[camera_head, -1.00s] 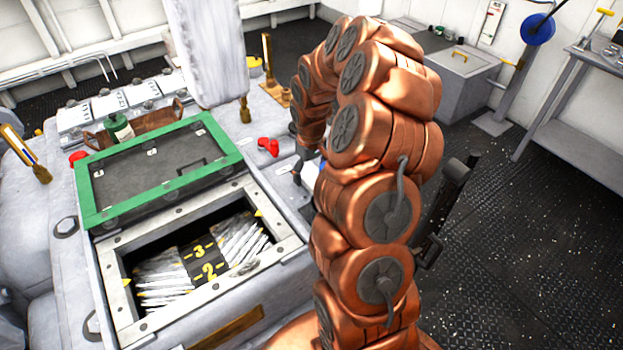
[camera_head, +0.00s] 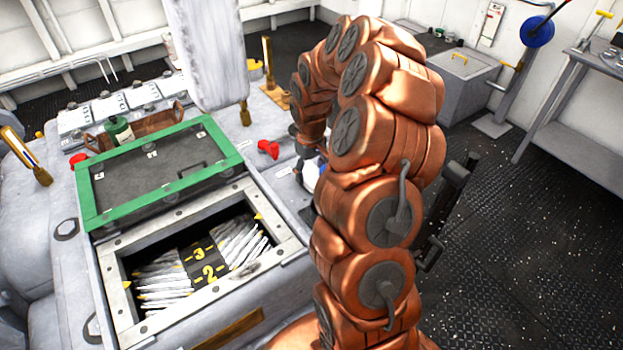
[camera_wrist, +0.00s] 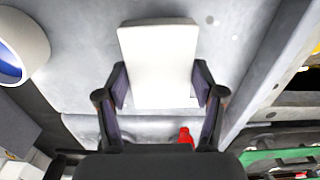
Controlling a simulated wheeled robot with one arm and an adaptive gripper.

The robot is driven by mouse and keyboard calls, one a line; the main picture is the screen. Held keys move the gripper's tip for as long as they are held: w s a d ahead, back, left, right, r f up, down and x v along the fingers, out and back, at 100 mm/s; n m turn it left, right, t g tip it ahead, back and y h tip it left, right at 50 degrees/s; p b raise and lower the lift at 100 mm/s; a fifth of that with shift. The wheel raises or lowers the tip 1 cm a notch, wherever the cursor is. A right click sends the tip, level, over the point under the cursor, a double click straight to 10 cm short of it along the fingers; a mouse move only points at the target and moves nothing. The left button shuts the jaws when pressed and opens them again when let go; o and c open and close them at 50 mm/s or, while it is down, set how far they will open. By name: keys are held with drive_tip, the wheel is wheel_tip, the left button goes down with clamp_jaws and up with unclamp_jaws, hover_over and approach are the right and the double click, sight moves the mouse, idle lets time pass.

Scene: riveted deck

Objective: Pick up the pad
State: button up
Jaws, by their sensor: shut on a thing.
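The pad (camera_wrist: 158,55) is a white, flat, roughly rectangular block in the wrist view. My gripper (camera_wrist: 160,88) is shut on it, with one dark finger against its left side and the other against its right side near the lower end. The pad's far end sticks out beyond the fingertips. In the head view my copper-coloured arm hides most of the gripper. A small white and blue patch shows beside the arm there, and I cannot tell what it is.
An open hatch (camera_head: 122,290) with a green-edged lid (camera_head: 85,206) lies left of my arm. A red object (camera_head: 268,149) sits on the grey deck by the lid. A white ring with a blue inside (camera_wrist: 37,38) is at the wrist view's left.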

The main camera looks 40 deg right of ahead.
sight(311, 174)
drive_tip(key=shift+r+p, duration=0.65)
drive_tip(key=shift+r, duration=2.75)
